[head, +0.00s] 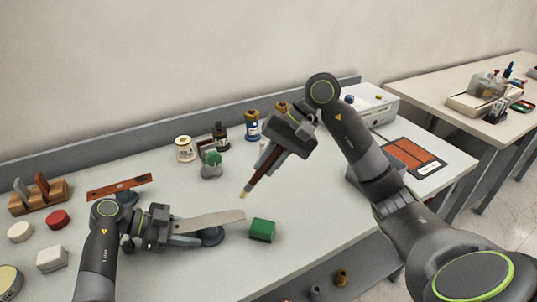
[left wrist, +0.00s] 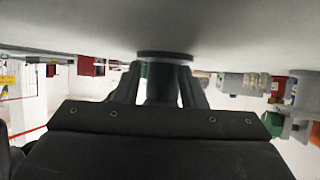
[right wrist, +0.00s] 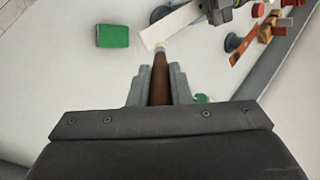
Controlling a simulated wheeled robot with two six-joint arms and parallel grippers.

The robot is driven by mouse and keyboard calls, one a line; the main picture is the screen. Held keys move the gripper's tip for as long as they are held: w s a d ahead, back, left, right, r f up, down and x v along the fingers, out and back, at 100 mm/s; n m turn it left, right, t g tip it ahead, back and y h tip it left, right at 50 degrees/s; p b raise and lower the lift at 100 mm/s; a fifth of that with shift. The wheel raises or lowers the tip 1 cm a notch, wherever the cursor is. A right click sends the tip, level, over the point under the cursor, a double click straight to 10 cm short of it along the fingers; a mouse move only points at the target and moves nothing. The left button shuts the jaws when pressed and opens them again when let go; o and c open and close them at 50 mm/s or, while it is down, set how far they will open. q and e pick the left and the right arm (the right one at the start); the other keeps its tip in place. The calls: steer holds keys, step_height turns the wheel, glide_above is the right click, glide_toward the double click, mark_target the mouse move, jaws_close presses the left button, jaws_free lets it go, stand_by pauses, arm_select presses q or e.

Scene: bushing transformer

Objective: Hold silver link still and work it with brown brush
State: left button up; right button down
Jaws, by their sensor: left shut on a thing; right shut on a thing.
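The silver link (head: 215,221), a pale flat bar, extends right from my left gripper over a dark stand with a round base (head: 212,237). My left gripper (head: 188,240) is shut on the dark post of that stand. In the left wrist view the post (left wrist: 163,85) shows between the fingers, its disc against the table; the link is not discernible there. My right gripper (head: 278,150) is shut on the brown brush (head: 262,172), held tilted with its pale tip down. In the right wrist view the brush (right wrist: 160,80) points toward the link's end (right wrist: 168,26), with a visible gap between them in the head view.
A green block (head: 262,230) lies right of the link's end. A brown bar (head: 119,186) rests on another stand behind my left arm. Jars and bottles (head: 220,137) stand along the back. A red lid (head: 57,219) and white block (head: 52,258) lie at left.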

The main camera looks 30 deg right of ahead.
mark_target(248, 188)
arm_select(q)
steer(key=shift+a, duration=0.1)
arm_select(e)
steer(key=x, duration=0.4)
steer(key=a+x, duration=0.1)
steer(key=x, duration=0.1)
steer(key=shift+w+a, duration=0.1)
steer(key=shift+a, duration=0.15)
steer(key=shift+d, duration=2.45)
steer(key=shift+s+r, duration=0.15)
steer(key=shift+r, duration=1.25)
steer(key=shift+s+r, duration=0.2)
steer(key=shift+r, duration=1.15)
steer(key=shift+s+r, duration=0.15)
steer(key=shift+r, duration=1.25)
